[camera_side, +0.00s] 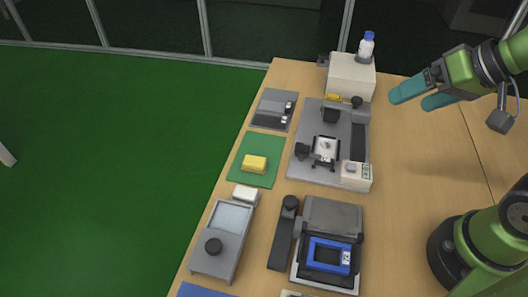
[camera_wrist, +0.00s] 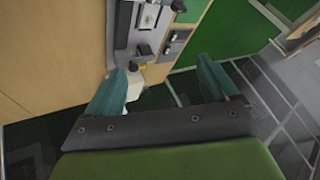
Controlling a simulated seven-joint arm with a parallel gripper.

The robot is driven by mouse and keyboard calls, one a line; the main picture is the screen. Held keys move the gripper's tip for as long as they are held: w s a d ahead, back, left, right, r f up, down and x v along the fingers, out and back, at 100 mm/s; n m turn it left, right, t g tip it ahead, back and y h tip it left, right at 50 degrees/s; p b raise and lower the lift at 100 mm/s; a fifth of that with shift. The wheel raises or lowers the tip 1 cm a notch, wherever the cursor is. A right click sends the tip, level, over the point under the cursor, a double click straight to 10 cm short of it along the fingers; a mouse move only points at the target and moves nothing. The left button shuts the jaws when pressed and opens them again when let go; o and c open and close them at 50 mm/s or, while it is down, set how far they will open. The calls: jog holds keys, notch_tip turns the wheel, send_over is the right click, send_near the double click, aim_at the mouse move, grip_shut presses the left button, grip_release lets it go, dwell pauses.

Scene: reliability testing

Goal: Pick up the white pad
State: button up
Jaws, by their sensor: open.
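A small white pad (camera_side: 245,194) lies at the far end of a grey tray-like fixture (camera_side: 222,259) on the left part of the table. My gripper (camera_side: 409,99) is in the air over the right side of the table, far from the pad and up and to the right of it. Its two teal fingers are apart with nothing between them; they also show in the wrist view (camera_wrist: 162,65). I cannot make out the white pad in the wrist view.
A yellow block (camera_side: 255,164) sits on a green mat (camera_side: 244,180). A grey test fixture (camera_side: 301,172), a dark device with a blue frame (camera_side: 318,255) and a white box (camera_side: 350,78) with a bottle (camera_side: 366,46) stand nearby. The table's right side (camera_side: 410,160) is clear.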

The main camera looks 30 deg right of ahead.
jog(key=a+f+g, duration=0.1)
jog(key=a+f, duration=0.1)
jog(key=n+g+h, duration=0.2)
jog(key=n+g, duration=0.4)
jog(key=n, duration=2.5)
send_over(245, 192)
jog(key=f, duration=1.5)
jog(key=shift+s+a+f, duration=0.25)
jog(key=shift+s+f, duration=0.05)
jog(key=shift+f, duration=0.05)
jog(key=shift+w+d+f, duration=0.15)
jog(key=shift+f, duration=1.35)
jog(key=shift+w+d+f, duration=0.1)
jog(key=shift+w+f, duration=0.05)
jog(key=shift+f, duration=1.35)
jog(key=shift+c, duration=0.3)
